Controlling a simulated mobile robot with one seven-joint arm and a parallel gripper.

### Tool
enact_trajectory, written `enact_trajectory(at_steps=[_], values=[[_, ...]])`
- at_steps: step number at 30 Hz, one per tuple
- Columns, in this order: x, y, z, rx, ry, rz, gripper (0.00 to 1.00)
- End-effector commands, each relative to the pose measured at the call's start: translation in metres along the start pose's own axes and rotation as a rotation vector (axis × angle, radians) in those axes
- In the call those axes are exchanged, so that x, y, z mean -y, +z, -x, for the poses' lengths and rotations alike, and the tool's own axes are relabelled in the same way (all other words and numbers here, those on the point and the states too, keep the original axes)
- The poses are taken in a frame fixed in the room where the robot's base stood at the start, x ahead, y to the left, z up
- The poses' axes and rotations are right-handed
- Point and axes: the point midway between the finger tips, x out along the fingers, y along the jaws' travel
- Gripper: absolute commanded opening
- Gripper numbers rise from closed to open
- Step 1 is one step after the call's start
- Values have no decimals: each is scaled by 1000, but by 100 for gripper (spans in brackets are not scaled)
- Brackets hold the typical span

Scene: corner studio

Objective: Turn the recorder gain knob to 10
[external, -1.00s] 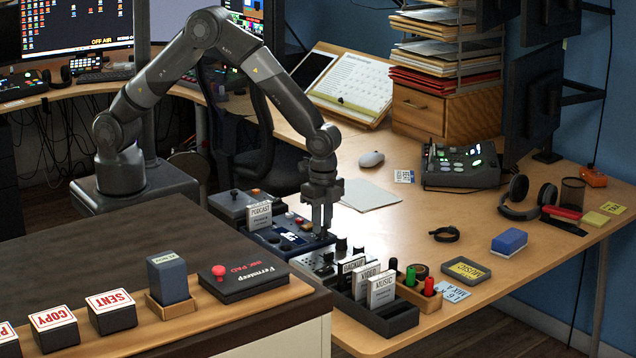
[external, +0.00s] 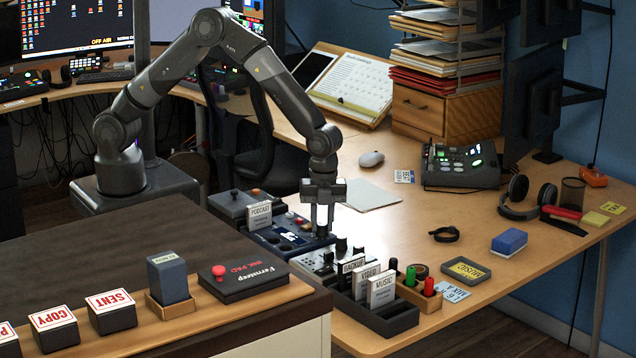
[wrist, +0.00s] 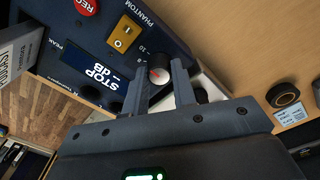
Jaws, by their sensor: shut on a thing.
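The recorder (external: 268,236) is a dark blue box on the desk, below my gripper (external: 322,230) in the external view. In the wrist view the recorder (wrist: 70,38) shows a screen reading STOP and dB, a red REC button and a PHANTOM switch. The gain knob (wrist: 160,74) is black with a light top and a red pointer mark. My gripper (wrist: 160,82) is shut on it, one finger on each side. Small scale numbers, including a 10, show beside the knob; the fingers hide part of the scale. I cannot tell exactly which number the pointer meets.
A light panel with black knobs (external: 318,263) and a rack of upright cards (external: 381,290) stand close in front.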

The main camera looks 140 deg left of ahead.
Motion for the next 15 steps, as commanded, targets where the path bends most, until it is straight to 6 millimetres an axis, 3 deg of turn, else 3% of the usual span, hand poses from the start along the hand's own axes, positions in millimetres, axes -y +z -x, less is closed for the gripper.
enact_trajectory(at_steps=[15], values=[[-1,2,-2,4,4,-37,2]])
